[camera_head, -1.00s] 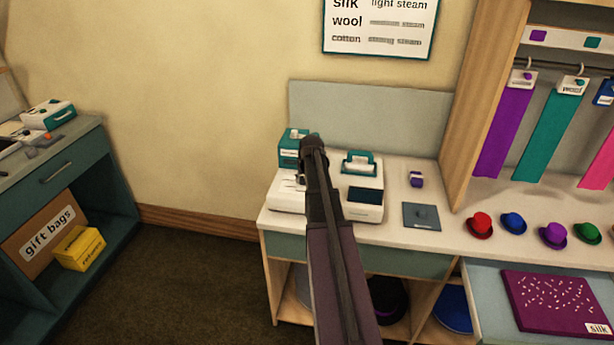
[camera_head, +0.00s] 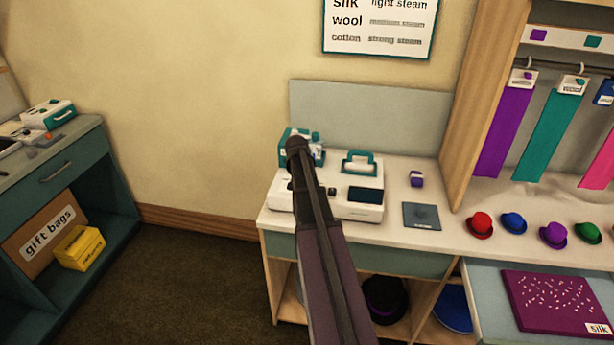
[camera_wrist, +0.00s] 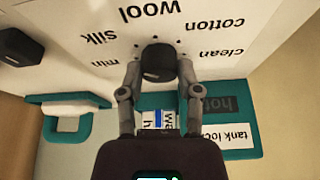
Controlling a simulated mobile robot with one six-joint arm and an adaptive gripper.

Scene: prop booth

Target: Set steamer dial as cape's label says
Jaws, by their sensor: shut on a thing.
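The steamer (camera_head: 362,210) is a white machine with a teal handle on the counter. In the wrist view, its panel carries a black dial knob (camera_wrist: 158,62), with the words min, silk, wool, cotton and clean around it, upside down. My gripper (camera_wrist: 158,80) is shut on the dial knob, one finger on each side. I cannot tell which word the knob points to. In the head view my arm hides the dial. A purple cape (camera_head: 545,300) with white specks lies folded in the open drawer; its white label (camera_head: 599,327) reads silk.
A wall chart (camera_head: 380,25) lists silk as light steam, with wool and cotton below. Hats such as the red one (camera_head: 479,225) stand on the counter to the right. A grey plate (camera_head: 422,216) and a small purple-and-white item (camera_head: 417,179) lie right of the steamer.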

